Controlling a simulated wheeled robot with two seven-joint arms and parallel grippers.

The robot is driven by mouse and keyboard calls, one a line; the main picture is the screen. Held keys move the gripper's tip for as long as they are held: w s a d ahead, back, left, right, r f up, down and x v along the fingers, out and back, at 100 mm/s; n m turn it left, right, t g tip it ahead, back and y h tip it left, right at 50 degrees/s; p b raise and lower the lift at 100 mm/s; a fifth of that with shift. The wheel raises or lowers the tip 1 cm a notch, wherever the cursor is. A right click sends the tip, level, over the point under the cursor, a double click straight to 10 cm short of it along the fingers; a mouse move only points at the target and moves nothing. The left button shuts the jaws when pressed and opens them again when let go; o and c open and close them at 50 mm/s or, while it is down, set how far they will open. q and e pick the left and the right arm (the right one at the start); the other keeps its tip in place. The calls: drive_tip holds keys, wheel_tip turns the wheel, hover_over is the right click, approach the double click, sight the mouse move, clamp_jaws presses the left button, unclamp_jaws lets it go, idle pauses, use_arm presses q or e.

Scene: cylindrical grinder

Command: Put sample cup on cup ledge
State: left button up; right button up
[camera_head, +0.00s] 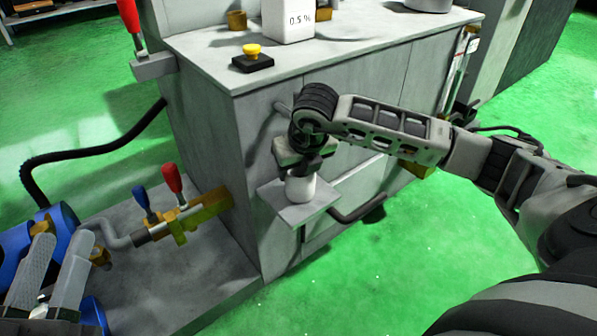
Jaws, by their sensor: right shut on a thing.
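The sample cup (300,187) is a small white cup at the front of the grey cabinet. My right gripper (309,168) comes down over it from above and is shut on it; the dark fingers hide its upper part. The cup ledge (321,200) is a small grey plate jutting from the cabinet front. The cup stands upright over the ledge, its bottom at or very close to the plate; I cannot tell whether they touch. My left gripper (64,238) is at the lower left, its two grey fingers apart with no object seen between them.
A brass valve block (205,207) with red and blue levers sits at the left, near a black hose (85,154). Green floor is clear at the lower right.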

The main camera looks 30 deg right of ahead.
drive_tip(key=shift+f, duration=0.15)
drive_tip(key=o, duration=1)
drive_tip(key=shift+c, duration=0.2)
